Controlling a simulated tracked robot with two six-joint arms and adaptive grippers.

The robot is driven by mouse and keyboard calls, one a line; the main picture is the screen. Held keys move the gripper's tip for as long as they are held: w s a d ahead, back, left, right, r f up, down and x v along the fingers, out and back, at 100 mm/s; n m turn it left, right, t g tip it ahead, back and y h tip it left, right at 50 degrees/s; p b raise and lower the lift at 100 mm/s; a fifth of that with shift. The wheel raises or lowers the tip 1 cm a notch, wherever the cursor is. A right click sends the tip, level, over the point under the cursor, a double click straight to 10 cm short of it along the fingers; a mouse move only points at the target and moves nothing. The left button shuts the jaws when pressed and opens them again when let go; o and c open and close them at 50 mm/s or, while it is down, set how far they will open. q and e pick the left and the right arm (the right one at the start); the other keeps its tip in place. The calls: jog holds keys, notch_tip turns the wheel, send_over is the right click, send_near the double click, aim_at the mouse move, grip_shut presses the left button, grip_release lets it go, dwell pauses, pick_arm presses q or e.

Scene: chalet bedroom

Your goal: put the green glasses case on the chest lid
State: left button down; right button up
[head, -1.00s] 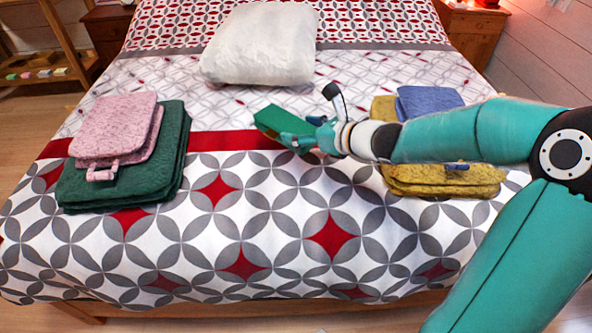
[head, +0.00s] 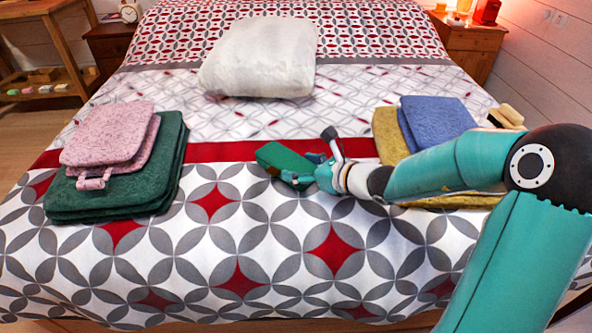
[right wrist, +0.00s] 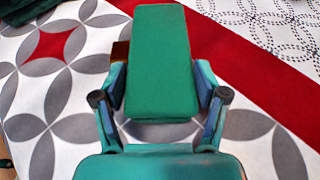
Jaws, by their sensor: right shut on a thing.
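The green glasses case (head: 282,158) is a small green box over the middle of the bed, at the red stripe. My right gripper (head: 300,174) is shut on it from the right side. In the right wrist view the case (right wrist: 160,60) points away from the palm, between the two fingers of the gripper (right wrist: 160,105). I cannot tell how far the case is above the bedspread. No chest lid shows in these frames. My left gripper is not in view.
The bed (head: 200,270) fills the view. Green and pink folded textiles (head: 110,135) lie at left, blue and yellow ones (head: 437,120) at right behind my arm. A white pillow (head: 258,58) lies behind. Wooden nightstands (head: 467,45) stand at the back corners.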

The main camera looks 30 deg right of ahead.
jog(key=o, duration=1.3)
jog(key=shift+o, duration=0.4)
jog(key=shift+r, duration=0.1)
